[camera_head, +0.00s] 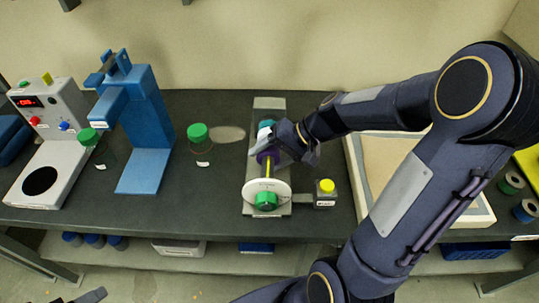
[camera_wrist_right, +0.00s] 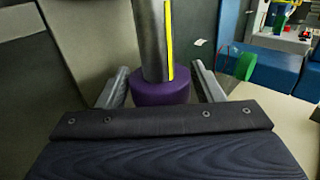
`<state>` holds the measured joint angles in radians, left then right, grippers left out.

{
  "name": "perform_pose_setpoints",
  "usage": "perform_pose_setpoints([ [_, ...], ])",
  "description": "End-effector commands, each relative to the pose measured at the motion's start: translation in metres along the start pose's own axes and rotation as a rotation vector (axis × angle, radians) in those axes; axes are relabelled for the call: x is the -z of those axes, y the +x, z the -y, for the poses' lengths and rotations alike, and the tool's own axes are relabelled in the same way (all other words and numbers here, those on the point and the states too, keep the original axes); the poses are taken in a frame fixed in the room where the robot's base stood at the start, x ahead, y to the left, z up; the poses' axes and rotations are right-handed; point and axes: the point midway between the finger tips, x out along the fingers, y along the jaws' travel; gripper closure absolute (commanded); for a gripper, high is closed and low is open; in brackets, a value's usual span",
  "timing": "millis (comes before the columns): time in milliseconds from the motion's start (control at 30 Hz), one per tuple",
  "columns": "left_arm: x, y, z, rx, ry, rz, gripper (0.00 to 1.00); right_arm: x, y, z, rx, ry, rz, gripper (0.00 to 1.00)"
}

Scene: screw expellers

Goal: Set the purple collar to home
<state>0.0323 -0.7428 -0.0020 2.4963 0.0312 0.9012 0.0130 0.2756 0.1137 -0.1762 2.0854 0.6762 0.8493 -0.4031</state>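The purple collar (camera_head: 266,157) sits on the shaft of the screw expeller (camera_head: 268,105) in the middle of the bench, partly hidden by my right gripper (camera_head: 297,150). In the right wrist view the collar (camera_wrist_right: 161,90) surrounds the base of a grey cylinder with a yellow stripe (camera_wrist_right: 170,40). My right gripper's fingers (camera_wrist_right: 163,88) stand on either side of the collar, with a gap at each side, so it is open around it. At the lower left of the head view a small dark piece may be part of my left gripper (camera_head: 88,296); its fingers cannot be made out.
The expeller has a white disc (camera_head: 281,188) with a green knob (camera_head: 265,201) at its front. A small box with a yellow cap (camera_head: 326,190) stands beside it. A green-lidded jar (camera_head: 199,140), blue stand (camera_head: 148,130) and grey device (camera_head: 48,140) are left. A shallow tray (camera_head: 356,180) is right.

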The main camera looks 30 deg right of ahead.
Motion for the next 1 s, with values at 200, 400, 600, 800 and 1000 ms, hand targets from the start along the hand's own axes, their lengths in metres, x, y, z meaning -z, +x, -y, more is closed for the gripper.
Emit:
perform_pose_setpoints([
  [200,0.0,0.0,0.0,0.0,0.0,0.0,0.25,0.0,0.0,0.0,0.0,0.0,0.0,0.69],
  [400,0.0,0.0,0.0,0.0,0.0,0.0,0.25,0.001,0.0,0.0,0.0,0.0,0.0,0.88],
  [600,-0.003,0.006,0.003,0.0,0.0,0.0,0.25,0.026,0.001,-0.002,-0.001,-0.001,-0.001,0.88],
  [800,-0.003,0.006,0.003,0.0,0.0,0.0,0.25,0.037,-0.001,0.0,-0.001,-0.001,-0.003,0.88],
  [1000,-0.003,0.006,0.003,0.0,0.0,0.0,0.25,0.038,-0.001,0.0,-0.001,-0.001,-0.008,0.45],
])
